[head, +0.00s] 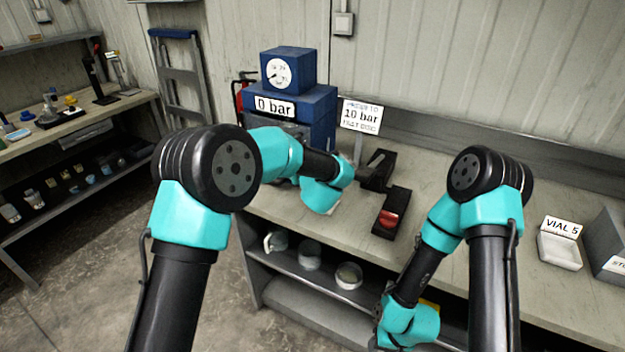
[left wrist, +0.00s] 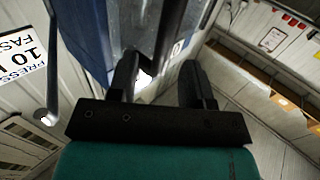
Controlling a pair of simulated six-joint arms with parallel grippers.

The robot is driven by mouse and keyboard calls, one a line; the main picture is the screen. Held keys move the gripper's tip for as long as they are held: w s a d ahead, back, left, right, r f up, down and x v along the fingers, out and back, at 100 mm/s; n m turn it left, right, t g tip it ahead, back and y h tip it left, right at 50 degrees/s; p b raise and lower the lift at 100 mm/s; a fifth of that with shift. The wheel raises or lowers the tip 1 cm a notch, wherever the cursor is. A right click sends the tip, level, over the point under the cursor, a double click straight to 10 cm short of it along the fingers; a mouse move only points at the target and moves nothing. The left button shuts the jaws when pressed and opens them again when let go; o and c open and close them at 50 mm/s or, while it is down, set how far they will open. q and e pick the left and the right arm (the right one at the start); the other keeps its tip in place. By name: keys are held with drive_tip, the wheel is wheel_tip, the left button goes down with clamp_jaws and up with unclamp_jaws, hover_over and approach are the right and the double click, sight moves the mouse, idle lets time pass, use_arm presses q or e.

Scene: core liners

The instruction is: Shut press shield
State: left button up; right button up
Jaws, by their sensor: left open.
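The blue press (head: 322,104) stands at the back left of the bench, with a "0 bar" display on its front. My left forearm and wrist cover most of its lower front, so its shield is hidden in the head view. In the left wrist view, a greyish panel (left wrist: 105,32), perhaps the shield, lies ahead. A dark bar (left wrist: 170,30) runs along it, in line with the gap of my left gripper (left wrist: 160,72). This gripper is open; I cannot tell whether a finger touches the bar. My right arm hangs at the bench front, its gripper out of view.
A "10 bar" sign (head: 361,116) stands beside the press. A black device with a red part (head: 389,219) sits right of my left wrist. A "VIAL 5" tray (head: 559,250) and a grey box (head: 610,240) are at the right.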

use_arm(q)
drive_tip(key=v, duration=1.3)
drive_tip(key=shift+a, duration=0.1)
